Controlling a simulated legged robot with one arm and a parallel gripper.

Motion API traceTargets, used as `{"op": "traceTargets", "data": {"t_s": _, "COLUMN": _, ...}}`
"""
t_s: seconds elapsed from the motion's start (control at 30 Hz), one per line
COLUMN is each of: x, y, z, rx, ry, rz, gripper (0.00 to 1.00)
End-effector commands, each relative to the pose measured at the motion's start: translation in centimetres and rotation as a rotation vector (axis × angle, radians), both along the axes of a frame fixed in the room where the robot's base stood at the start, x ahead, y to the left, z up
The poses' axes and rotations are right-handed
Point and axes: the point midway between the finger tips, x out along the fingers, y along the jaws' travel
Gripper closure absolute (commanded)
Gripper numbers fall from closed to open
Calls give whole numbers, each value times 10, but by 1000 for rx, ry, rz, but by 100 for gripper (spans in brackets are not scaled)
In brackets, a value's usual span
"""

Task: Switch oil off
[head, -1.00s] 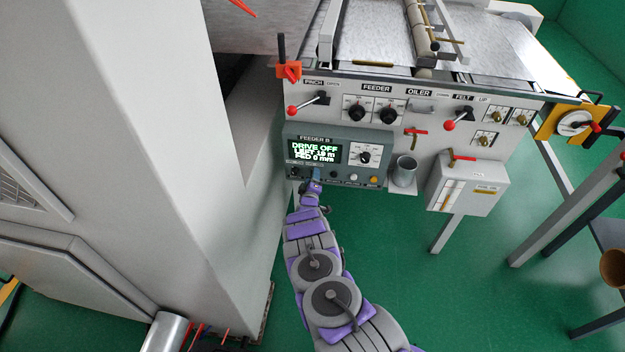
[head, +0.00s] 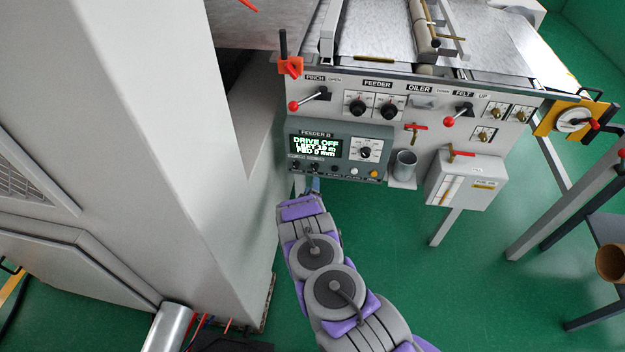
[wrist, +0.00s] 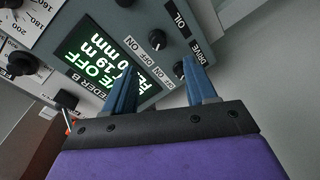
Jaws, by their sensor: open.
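The oil switch (wrist: 157,38) is a small black knob beside the OIL label. A matching drive switch (wrist: 183,64) sits beside the DRIVE label, with OFF and ON marks nearby. Both are on the grey Feeder B panel (head: 382,136). The exact direction of the oil knob is too small to tell. My gripper (wrist: 157,74) has blue fingers, open and empty; it also shows below the panel's lower left part in the head view (head: 316,186). In the wrist view the right fingertip overlaps the drive knob; contact cannot be told. The oil knob shows above the gap between the fingers.
The lit screen (head: 315,148) reads DRIVE OFF. A dial (head: 365,152) is right of it. A metal cup (head: 404,163) and a white box (head: 466,183) sit farther right. A large grey machine body (head: 160,150) stands close on the left.

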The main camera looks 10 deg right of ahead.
Motion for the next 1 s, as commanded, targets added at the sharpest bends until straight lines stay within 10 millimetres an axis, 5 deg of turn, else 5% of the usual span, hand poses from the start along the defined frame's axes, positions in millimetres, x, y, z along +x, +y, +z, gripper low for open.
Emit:
{"op": "traceTargets", "data": {"t_s": 0.43, "x": -70, "y": 19, "z": 6, "rx": -2, "ry": 8, "rz": 1, "gripper": 44}}
{"op": "traceTargets", "data": {"t_s": 1.0, "x": -80, "y": 21, "z": 8, "rx": -1, "ry": 3, "rz": 0, "gripper": 44}}
